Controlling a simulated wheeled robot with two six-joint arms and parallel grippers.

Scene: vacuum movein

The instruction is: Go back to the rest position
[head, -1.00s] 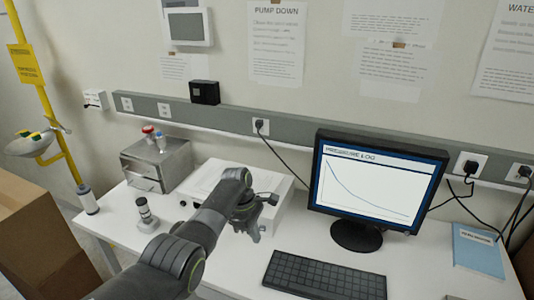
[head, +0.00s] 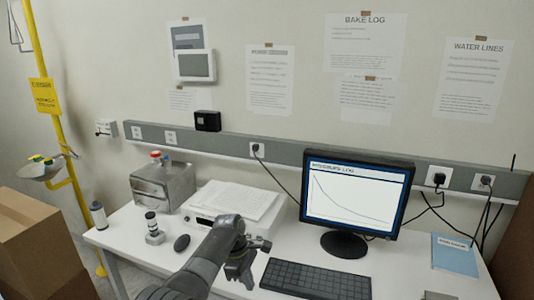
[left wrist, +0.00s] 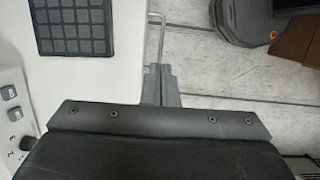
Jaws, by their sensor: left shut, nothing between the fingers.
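My left gripper (head: 240,268) is over the front part of the white desk (head: 200,250) in the head view, in front of the white instrument box (head: 215,206) and left of the keyboard (head: 315,280). Its fingers are shut with nothing between them. In the left wrist view the shut fingers (left wrist: 158,84) point past the desk's edge, with the keyboard (left wrist: 75,25) at upper left and the floor to the right. My right gripper is not in view.
A monitor (head: 355,195) stands right of my left arm. A metal box (head: 163,185), a small cylinder instrument (head: 153,228) and a black mouse-like object (head: 182,243) are on the left of the desk. Cardboard boxes (head: 40,245) stand at far left.

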